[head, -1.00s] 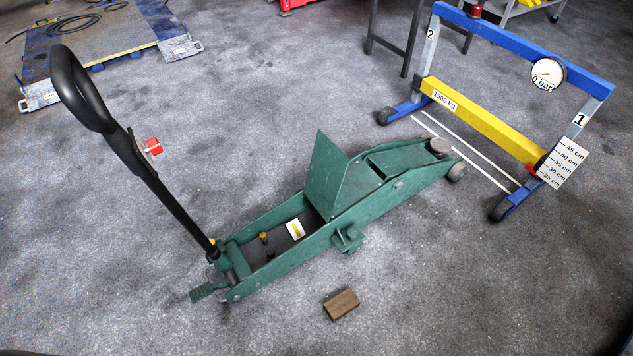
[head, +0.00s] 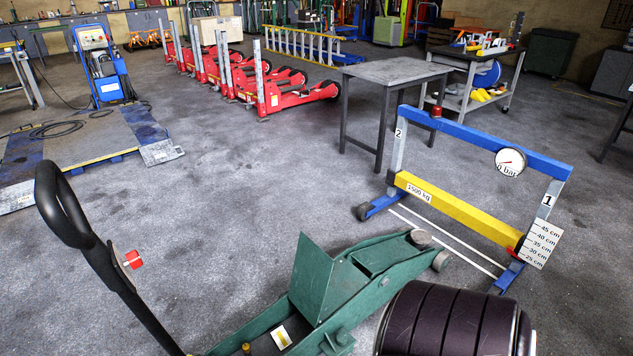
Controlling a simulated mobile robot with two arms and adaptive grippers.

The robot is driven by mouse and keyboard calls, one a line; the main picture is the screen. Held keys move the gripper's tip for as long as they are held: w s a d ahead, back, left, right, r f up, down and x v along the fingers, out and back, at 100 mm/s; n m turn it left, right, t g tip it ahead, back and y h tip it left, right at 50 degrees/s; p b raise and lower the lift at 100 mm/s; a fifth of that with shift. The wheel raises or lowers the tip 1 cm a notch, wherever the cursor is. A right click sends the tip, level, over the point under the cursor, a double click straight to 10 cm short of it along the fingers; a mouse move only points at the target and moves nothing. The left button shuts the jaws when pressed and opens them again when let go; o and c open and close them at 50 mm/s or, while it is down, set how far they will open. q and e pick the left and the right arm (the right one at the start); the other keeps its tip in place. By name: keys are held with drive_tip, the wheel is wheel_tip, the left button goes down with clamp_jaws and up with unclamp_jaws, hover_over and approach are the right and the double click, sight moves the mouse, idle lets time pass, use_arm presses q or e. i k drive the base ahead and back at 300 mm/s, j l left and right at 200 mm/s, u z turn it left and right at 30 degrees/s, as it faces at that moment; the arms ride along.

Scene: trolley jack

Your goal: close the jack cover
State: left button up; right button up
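The green trolley jack (head: 383,282) lies on the floor at the bottom of the head view, its near end cut off by the lower edge. Its cover (head: 313,275), a flat green plate, stands up steeply from the frame, so the bay is open. Inside the bay I see a small white and yellow label (head: 281,337) and a yellow cap (head: 246,348). The black jack handle (head: 64,205) rises at the left, with a red tag on it. Neither of my grippers is in view.
A dark ribbed part, seemingly my arm, hides the floor at lower right. A blue and yellow press frame (head: 458,203) stands beyond the jack's far end. A grey table (head: 395,72) and red pallet trucks (head: 290,95) stand behind. The floor left of the jack is clear.

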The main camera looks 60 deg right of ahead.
sight(313, 268)
drive_tip(key=k+l, duration=0.15)
drive_tip(key=l, duration=0.25)
drive_tip(key=k+l+u, duration=0.1)
drive_tip(key=l, duration=0.3)
drive_tip(key=k+l+u, duration=0.1)
drive_tip(key=l, duration=0.25)
drive_tip(key=k+l, duration=0.2)
drive_tip(key=l, duration=0.15)
drive_tip(key=k+l+u, duration=0.1)
drive_tip(key=l, duration=0.3)
drive_tip(key=k+l, duration=0.4)
drive_tip(key=l, duration=0.2)
drive_tip(key=k+l, duration=0.15)
drive_tip(key=l, duration=0.2)
drive_tip(key=k+l, duration=0.15)
drive_tip(key=l, duration=0.2)
drive_tip(key=k+l, duration=0.15)
drive_tip(key=l, duration=0.2)
drive_tip(key=k+l, duration=0.15)
drive_tip(key=l, duration=0.2)
drive_tip(key=k+l, duration=0.15)
drive_tip(key=l, duration=0.2)
drive_tip(key=u, duration=0.05)
